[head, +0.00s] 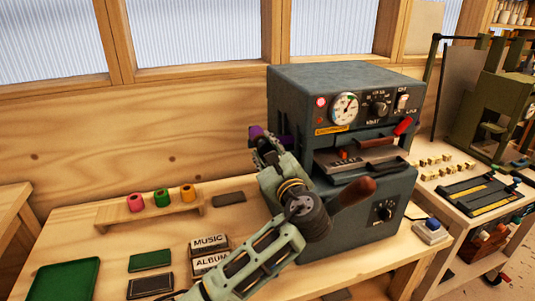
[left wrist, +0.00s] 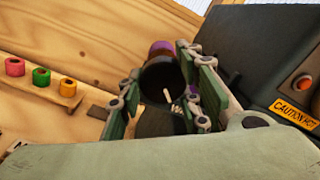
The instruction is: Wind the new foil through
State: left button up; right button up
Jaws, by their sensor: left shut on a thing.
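The grey foil press (head: 340,78) stands at the back of the bench, with a dial, knobs and a wooden-handled lever (head: 352,192). My left gripper (head: 264,146) is at the press's left side, in front of a purple roll (head: 256,131). In the left wrist view, the gripper (left wrist: 158,88) is shut around a dark round knob (left wrist: 160,78) with a small pale peg. The purple roll (left wrist: 161,47) shows just behind it. How the foil runs inside the press is hidden. My right gripper is not in view.
Pink (head: 136,202), green (head: 162,196) and yellow (head: 187,191) rolls stand on a wooden rack (head: 150,214). MUSIC (head: 208,242) and ALBUM (head: 210,262) blocks, dark pads and a green tray (head: 66,281) lie on the bench. A second bench with type pieces is at right.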

pick_arm(q)
jog(key=shift+a+f, duration=0.1)
jog(key=shift+f, duration=0.3)
jog(key=o, duration=0.8)
jog(key=shift+o, duration=1.3)
jog(key=shift+a+r, duration=0.15)
jog(key=v, duration=1.2)
